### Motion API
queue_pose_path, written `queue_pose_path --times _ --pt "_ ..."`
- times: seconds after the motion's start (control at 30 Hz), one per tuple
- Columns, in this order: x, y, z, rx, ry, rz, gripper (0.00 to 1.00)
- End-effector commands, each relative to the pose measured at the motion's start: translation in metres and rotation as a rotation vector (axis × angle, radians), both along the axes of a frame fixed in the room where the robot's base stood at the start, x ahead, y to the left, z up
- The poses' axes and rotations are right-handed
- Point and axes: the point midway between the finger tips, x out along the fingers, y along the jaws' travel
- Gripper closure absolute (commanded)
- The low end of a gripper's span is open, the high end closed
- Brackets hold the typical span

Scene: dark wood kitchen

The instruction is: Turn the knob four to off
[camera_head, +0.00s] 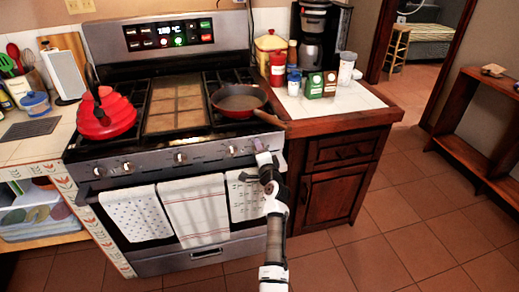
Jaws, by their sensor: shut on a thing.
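The stove (150,164) stands at the left centre, with a row of several knobs along its front panel. Two knobs are at the left, (98,171) and (128,166), one knob is in the middle (181,157), and another knob (232,150) is right of it. My gripper (260,148) reaches up from below to the right end of the panel. It is shut on the rightmost knob (257,144), which it partly hides. No knob numbers are readable, and the held knob's angle cannot be made out.
A red kettle (105,116) and a red pan (238,101) stand on the burners; the pan's handle points right, above my gripper. Towels (194,208) hang on the oven handle below the knobs. A wooden cabinet (335,180) stands right of the stove. The tiled floor at right is clear.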

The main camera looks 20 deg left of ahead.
Motion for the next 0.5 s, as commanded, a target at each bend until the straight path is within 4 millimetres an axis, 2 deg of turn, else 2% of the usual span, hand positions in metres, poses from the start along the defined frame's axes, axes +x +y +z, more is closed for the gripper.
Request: queue_pose_path --times 0.5 --pt "-0.0001 -0.0001 -0.0007 0.174 0.120 0.001 0.80"
